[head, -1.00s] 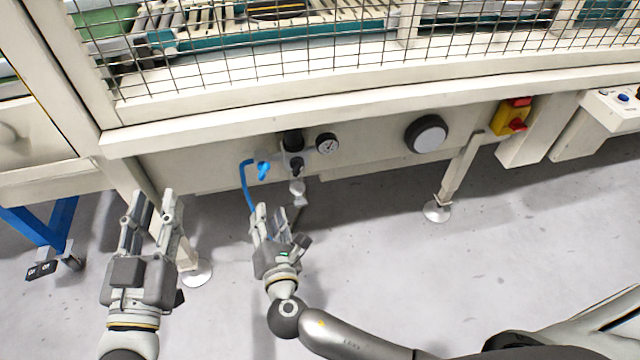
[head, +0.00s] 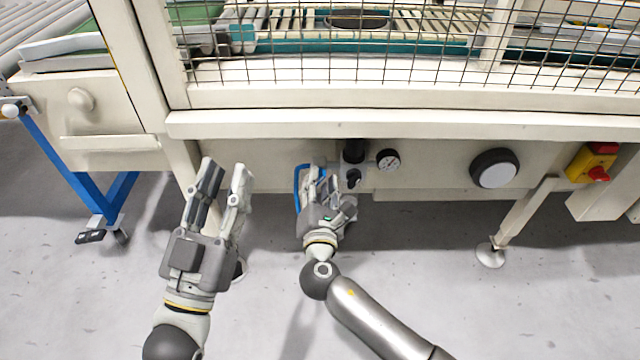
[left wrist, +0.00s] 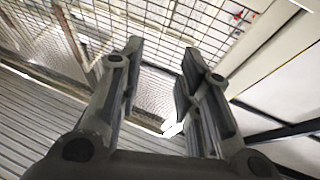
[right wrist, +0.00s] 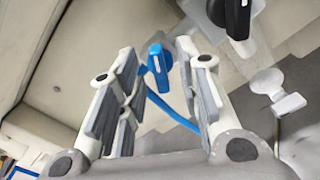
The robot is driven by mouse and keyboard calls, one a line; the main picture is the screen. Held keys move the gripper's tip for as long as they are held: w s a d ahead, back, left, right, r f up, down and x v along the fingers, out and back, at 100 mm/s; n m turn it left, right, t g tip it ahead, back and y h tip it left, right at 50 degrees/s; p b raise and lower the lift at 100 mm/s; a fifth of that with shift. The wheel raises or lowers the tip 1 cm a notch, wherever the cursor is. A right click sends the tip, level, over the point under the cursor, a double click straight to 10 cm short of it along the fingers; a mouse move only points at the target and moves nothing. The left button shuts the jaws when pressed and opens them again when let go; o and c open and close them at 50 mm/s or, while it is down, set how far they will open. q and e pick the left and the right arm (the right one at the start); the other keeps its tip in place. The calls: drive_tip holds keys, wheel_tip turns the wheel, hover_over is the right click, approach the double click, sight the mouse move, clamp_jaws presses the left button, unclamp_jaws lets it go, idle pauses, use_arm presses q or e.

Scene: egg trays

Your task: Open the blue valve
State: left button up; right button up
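The blue valve (right wrist: 159,66) shows in the right wrist view, just past and between the fingertips of my right gripper (right wrist: 157,70). A blue hose (right wrist: 172,108) runs down from it. In the head view the right gripper (head: 318,182) is up at the machine's lower panel and hides the valve; only part of the blue hose (head: 297,187) shows beside it. The right gripper is open, its fingers on either side of the valve's line; I cannot tell if they touch it. My left gripper (head: 224,168) is open and empty, left of the valve.
A black regulator (head: 353,152) and a pressure gauge (head: 388,160) sit right of the valve. A round black-and-white knob (head: 495,168) and a yellow-red switch (head: 592,163) are further right. A wire mesh guard (head: 340,60) rises above the frame's ledge.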

use_arm(q)
drive_tip(key=shift+s+r+t, duration=0.35)
drive_tip(key=shift+r+t, duration=0.05)
drive_tip(key=shift+r, duration=0.15)
use_arm(e)
drive_tip(key=shift+w, duration=0.55)
drive_tip(key=shift+c, duration=0.2)
clamp_jaws()
